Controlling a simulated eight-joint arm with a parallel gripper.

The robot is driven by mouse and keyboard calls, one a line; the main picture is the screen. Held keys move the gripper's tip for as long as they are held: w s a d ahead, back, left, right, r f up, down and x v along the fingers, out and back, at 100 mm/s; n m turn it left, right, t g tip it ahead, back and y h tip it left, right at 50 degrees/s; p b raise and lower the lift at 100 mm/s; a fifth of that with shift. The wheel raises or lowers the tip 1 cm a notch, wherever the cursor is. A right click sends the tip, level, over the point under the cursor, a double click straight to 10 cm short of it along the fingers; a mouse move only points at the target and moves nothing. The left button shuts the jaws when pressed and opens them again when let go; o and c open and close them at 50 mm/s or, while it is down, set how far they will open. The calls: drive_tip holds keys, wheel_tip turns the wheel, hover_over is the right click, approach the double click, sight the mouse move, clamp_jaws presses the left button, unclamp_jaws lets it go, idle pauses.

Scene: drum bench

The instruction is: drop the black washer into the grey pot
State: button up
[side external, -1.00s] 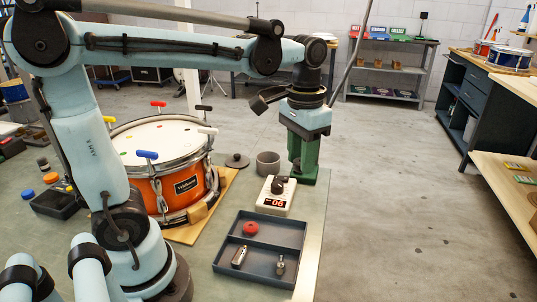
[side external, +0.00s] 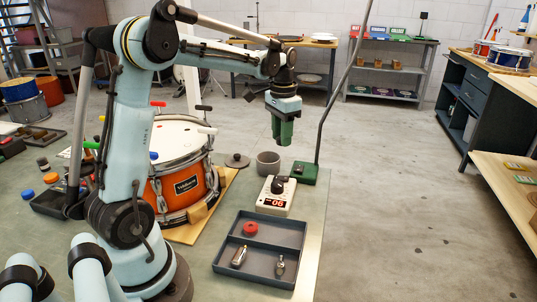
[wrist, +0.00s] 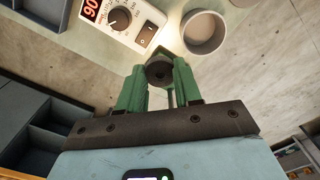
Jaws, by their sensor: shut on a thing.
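My gripper (side external: 283,142) has green fingers and hangs above the bench's far edge, pointing down. In the wrist view the fingers (wrist: 159,82) are closed around the black washer (wrist: 159,72), a dark disc with a small hole held at their tips. In the side view the washer cannot be made out. The grey pot (side external: 268,163) stands upright on the bench, below and a little left of my gripper. It also shows in the wrist view (wrist: 204,32), open side up, beyond the fingertips and apart from the washer.
A metronome-like box with a red display (side external: 275,197) stands just in front of the pot. A dark disc with a knob (side external: 237,160) lies left of the pot, near an orange drum (side external: 180,187). A green stand base (side external: 304,173) with a tall rod is to the right. A divided tray (side external: 262,247) holds small parts.

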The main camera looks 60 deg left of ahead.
drive_tip(key=shift+a+f, duration=0.95)
drive_tip(key=shift+f, duration=0.4)
drive_tip(key=shift+a+f, duration=0.9)
drive_tip(key=shift+f, duration=0.5)
drive_tip(key=shift+a+f, duration=0.95)
drive_tip(key=shift+f, duration=0.4)
drive_tip(key=o, duration=1.1)
drive_tip(key=shift+r, duration=0.1)
wheel_tip(320, 180, up, 12)
